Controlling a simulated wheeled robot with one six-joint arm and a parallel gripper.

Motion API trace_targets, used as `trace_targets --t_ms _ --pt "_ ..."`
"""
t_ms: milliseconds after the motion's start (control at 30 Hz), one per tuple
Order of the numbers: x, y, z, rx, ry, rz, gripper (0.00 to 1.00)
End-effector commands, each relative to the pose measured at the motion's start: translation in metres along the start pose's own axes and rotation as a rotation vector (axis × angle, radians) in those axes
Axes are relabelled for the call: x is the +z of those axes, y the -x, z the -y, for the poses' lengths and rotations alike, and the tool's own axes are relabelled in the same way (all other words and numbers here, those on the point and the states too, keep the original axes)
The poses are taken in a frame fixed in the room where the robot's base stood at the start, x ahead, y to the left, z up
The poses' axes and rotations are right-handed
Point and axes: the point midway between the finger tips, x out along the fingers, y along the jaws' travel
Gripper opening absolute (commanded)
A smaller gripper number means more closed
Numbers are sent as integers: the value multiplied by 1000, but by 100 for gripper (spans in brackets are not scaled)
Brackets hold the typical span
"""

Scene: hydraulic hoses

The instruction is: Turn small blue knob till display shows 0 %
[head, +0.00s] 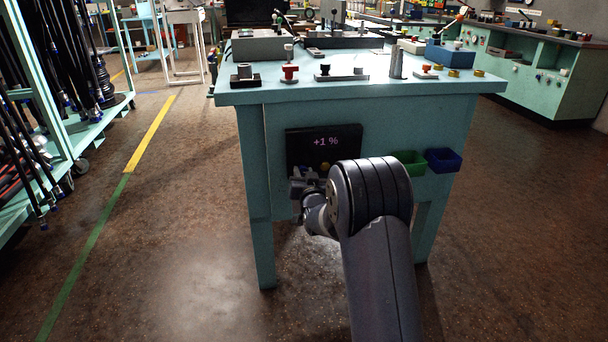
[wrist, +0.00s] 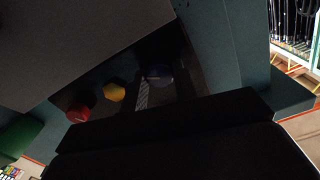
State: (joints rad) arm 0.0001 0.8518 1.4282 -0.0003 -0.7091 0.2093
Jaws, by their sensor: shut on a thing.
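The display (head: 325,141) on the dark panel under the front of the table reads +1 %. In the head view my gripper (head: 305,180) is at the lower left of that panel, partly behind my own arm. In the dark wrist view the small blue knob (wrist: 159,73) sits between the fingers of my gripper (wrist: 163,88), which is shut on it. The blue knob cannot be made out in the head view. A yellow knob (wrist: 114,93) and a red knob (wrist: 78,113) lie in a row beside it.
A green bin (head: 410,162) and a blue bin (head: 444,160) hang on the table front, right of the panel. The teal table (head: 440,92) carries fittings and boxes. A hose rack (head: 110,110) stands at left. The floor between is clear.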

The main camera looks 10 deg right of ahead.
Motion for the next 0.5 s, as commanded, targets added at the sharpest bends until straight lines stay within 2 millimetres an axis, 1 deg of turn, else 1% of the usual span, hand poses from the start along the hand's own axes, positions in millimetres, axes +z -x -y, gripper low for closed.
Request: trace_targets --t_ms 267,500 --pt "1 0 0 0 -96 -2 5" --pt "0 0 0 0 -106 -1 5"
